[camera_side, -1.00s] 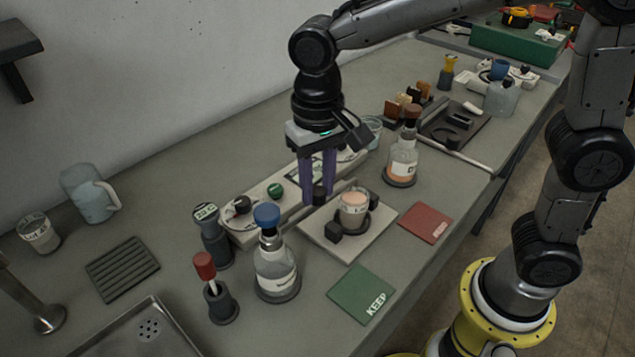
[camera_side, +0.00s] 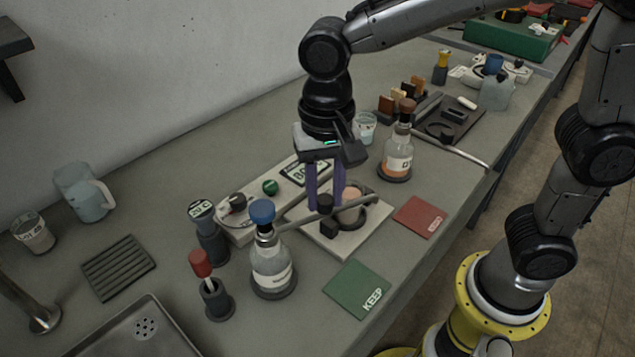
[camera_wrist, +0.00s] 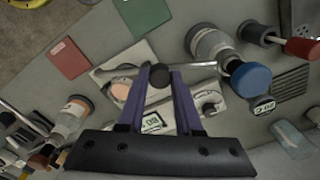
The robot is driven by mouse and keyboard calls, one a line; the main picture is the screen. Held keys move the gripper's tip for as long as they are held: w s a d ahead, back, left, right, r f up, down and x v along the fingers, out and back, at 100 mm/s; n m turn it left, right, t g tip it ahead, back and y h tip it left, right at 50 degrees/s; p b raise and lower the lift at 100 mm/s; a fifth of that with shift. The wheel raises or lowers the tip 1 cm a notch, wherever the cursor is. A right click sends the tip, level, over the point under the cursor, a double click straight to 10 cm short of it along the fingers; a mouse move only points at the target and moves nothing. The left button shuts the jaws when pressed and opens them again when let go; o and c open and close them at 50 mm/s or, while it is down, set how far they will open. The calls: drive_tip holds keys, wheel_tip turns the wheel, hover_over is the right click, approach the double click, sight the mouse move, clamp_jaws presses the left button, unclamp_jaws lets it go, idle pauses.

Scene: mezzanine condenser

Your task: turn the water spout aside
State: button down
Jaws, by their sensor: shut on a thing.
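The water spout, a thin grey metal bar (camera_side: 298,220) with a black knob (camera_side: 326,203), crosses the edge of a pale square plate (camera_side: 331,244). It also shows in the wrist view (camera_wrist: 198,67), where the knob (camera_wrist: 160,76) sits between my fingertips. My gripper (camera_side: 326,197), pointing down with purple fingers, is shut on the knob. A small cup with peach-coloured contents (camera_side: 351,208) stands on the plate just right of the fingers, partly hidden by them. The bar passes close to this cup; I cannot tell whether it is above it.
A blue-capped flask (camera_side: 271,265) stands near the bar's left end. A cork-topped bottle (camera_side: 397,160) stands behind right. A pale panel (camera_side: 240,230) with a green knob lies behind. A green KEEP mat (camera_side: 350,285) and red mat (camera_side: 420,216) lie flat in front.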

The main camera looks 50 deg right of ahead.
drive_tip(key=s+a+m, duration=0.6)
drive_tip(key=a+m, duration=0.3)
drive_tip(key=m, duration=0.4)
drive_tip(key=shift+m, duration=0.3)
drive_tip(key=shift+a+r, duration=0.1)
drive_tip(key=shift+a, duration=0.1)
drive_tip(key=c, duration=0.6)
unclamp_jaws()
wheel_tip(320, 180, up, 14)
drive_tip(key=shift+f, duration=0.1)
